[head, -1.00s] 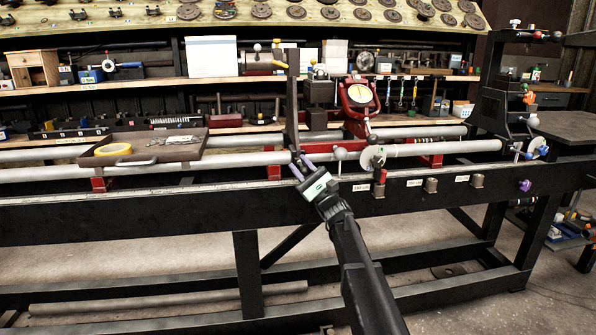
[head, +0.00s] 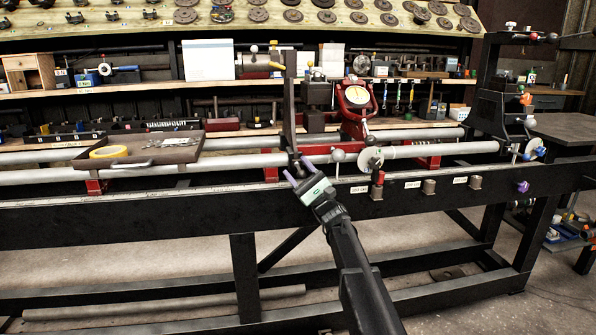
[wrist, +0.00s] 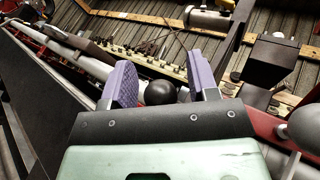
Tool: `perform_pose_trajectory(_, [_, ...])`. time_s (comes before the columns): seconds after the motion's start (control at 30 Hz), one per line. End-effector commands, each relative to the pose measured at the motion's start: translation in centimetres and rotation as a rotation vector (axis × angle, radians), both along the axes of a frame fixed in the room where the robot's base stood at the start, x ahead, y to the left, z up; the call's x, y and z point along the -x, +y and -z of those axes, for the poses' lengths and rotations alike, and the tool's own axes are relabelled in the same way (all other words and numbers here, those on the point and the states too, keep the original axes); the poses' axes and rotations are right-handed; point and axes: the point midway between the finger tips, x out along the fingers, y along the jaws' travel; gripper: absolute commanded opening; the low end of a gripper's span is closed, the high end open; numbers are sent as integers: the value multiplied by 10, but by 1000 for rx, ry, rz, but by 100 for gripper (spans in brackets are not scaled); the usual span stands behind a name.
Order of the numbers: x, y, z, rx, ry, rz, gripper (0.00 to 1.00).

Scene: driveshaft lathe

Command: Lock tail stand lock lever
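My gripper (head: 296,165) is at the front rail of the lathe, by the foot of a dark upright stand (head: 288,105). Its two purple fingers are spread open. In the wrist view, a round black knob (wrist: 159,92) lies between the fingers of my gripper (wrist: 161,68), with a gap on each side. It looks like the end of the lock lever; the lever's shaft is hidden behind my gripper's body. In the head view the knob is too small to make out clearly.
A tray (head: 185,160) with yellow tape rests on the rails at left. A red stand with a dial gauge (head: 356,96) is just right of the upright. A grey ball knob (wrist: 303,128) is close on the right in the wrist view. The floor in front is clear.

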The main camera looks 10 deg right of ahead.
Motion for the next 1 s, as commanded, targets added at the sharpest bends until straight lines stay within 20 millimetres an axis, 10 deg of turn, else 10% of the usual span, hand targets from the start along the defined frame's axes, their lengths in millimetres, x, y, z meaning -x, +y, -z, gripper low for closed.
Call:
perform_pose_trajectory(0.27, [3,-7,14,-1,1,1,54])
perform_pose_trajectory(0.63, [23,-58,83,-1,-1,1,54])
perform_pose_trajectory(1.0, [25,-65,83,0,-1,2,54])
